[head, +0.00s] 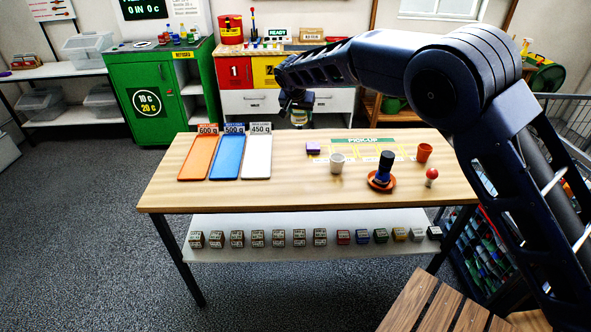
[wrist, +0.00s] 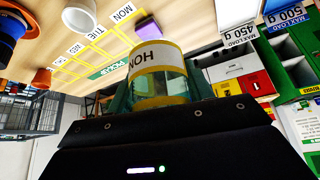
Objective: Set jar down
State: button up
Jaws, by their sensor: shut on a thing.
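My gripper (head: 296,100) is shut on a jar and holds it in the air at the table's far edge in the head view. In the wrist view the jar (wrist: 155,60) has a white label with dark letters, partly readable as "HON", yellow bands and a greenish clear body. My gripper (wrist: 160,92) holds it between its fingers. In the head view the jar (head: 300,118) is small and partly hidden by my gripper. Three labelled trays lie at the table's left: orange 600 g (head: 199,160), blue 500 g (head: 228,160) and white 450 g (head: 257,160).
The table (head: 290,197) also bears a purple block (head: 313,147), a white cup (head: 337,163), a dark blue cylinder (head: 385,166) on an orange saucer (head: 381,185), an orange cup (head: 424,152) and a red-topped item (head: 431,175). A marked pick-up area (head: 366,141) lies behind. Bare wood shows along the front.

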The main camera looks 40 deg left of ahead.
jog(key=shift+s+a+f, duration=0.1)
jog(key=shift+s+a, duration=0.15)
jog(key=shift+s, duration=0.2)
jog(key=shift+s+a+f, duration=0.1)
jog(key=shift+s+f, duration=0.05)
jog(key=shift+f, duration=0.15)
notch_tip(320, 180, down, 19)
jog(key=shift+f, duration=0.15)
jog(key=shift+f, duration=0.1)
jog(key=o, duration=1)
jog(key=shift+o, duration=0.2)
jog(key=v, duration=1.2)
